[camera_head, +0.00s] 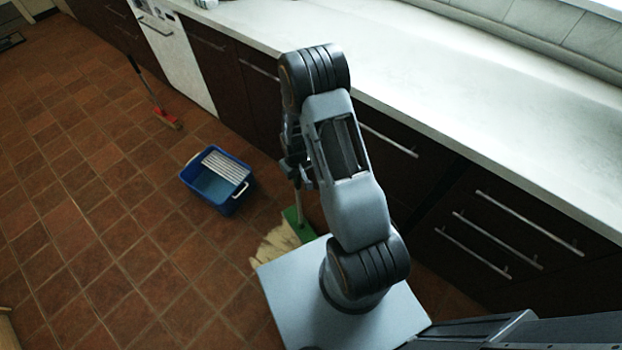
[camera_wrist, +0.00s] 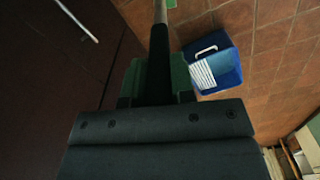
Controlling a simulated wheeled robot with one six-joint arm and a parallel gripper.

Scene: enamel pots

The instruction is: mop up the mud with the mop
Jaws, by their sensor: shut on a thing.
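The mop has a green head (camera_head: 297,226) and pale strands (camera_head: 272,246) resting on the tiled floor, close beside my base. Its thin handle stands nearly upright and also shows in the wrist view (camera_wrist: 160,38). My gripper (camera_head: 297,170) is shut on the mop handle; my arm hides part of the grip in the head view. I cannot make out any mud on the floor in either view.
A blue bucket (camera_head: 232,203) with a white wringer grid (camera_head: 225,166) stands left of the mop. Dark cabinets (camera_head: 256,98) under a white counter (camera_head: 420,95) bound the right side. Floor at left is clear.

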